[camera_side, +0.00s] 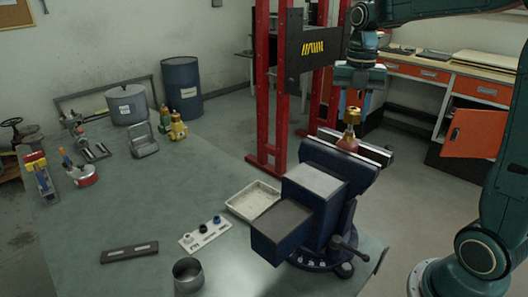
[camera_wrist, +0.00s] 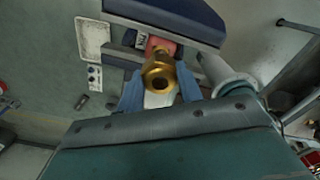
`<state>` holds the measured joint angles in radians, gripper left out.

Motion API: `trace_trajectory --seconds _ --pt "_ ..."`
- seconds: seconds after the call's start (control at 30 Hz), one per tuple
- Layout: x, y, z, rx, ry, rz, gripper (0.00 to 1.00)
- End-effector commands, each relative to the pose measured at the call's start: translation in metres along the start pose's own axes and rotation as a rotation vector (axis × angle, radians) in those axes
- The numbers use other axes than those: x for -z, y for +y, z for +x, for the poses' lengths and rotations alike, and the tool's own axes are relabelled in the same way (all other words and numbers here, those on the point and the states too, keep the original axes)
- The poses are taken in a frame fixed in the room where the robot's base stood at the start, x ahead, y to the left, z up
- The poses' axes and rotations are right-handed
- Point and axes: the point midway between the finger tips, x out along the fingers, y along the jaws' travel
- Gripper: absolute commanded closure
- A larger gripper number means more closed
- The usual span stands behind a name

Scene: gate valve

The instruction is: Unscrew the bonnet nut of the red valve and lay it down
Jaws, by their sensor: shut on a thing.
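The red valve (camera_side: 347,143) is clamped in the jaws of the blue vise (camera_side: 318,192). A little of its red body (camera_wrist: 160,44) shows in the wrist view. The brass bonnet nut (camera_side: 352,115) is above the red body, in line with it. In the wrist view the brass nut (camera_wrist: 160,75) shows a dark round hole facing the camera. My gripper (camera_side: 355,95) points down over the valve, its fingers on either side of the brass and shut on it. Whether the nut's thread still touches the valve cannot be told.
A white tray (camera_side: 237,203) stands left of the vise, with a holed plate (camera_side: 188,242) holding small rings before it. A dark bar (camera_side: 129,252) and a grey cup (camera_side: 188,275) are nearby. The table's middle (camera_side: 165,190) is bare. Red posts (camera_side: 262,90) stand behind.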

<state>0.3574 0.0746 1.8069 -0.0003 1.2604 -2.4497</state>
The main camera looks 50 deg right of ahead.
Motion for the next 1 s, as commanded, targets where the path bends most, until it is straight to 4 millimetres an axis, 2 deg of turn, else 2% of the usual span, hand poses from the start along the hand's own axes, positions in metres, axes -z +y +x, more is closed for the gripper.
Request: trace_trajectory --seconds 1.0 --pt "0.0 0.0 -0.017 -0.001 -0.001 0.0 0.9"
